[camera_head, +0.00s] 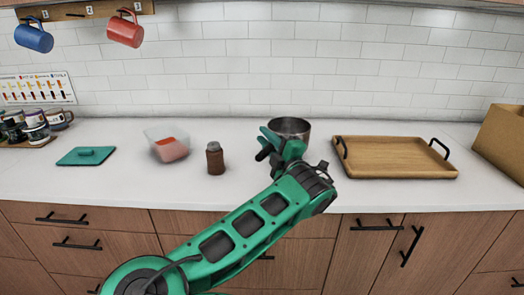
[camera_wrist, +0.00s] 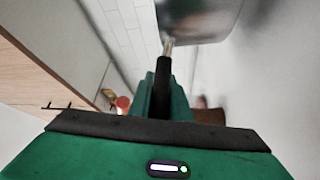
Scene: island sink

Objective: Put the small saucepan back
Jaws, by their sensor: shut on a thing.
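The small saucepan (camera_head: 291,126) is a dark metal pot at the back of the white counter, between the brown shaker and the wooden tray. My gripper (camera_head: 268,145) is in front of it and shut on its dark handle, which points toward the front left. The wrist view shows the handle (camera_wrist: 163,75) between the green fingers, with the pan's metal side (camera_wrist: 205,18) beyond. The lower part of the pan is hidden behind my gripper in the head view, so I cannot tell whether it touches the counter.
A wooden tray (camera_head: 395,158) with black handles lies to the right. A brown shaker (camera_head: 215,158), a clear container with orange contents (camera_head: 169,146) and a green lid (camera_head: 86,156) stand to the left. Mugs (camera_head: 125,30) hang above. A cardboard box (camera_head: 503,142) is far right.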

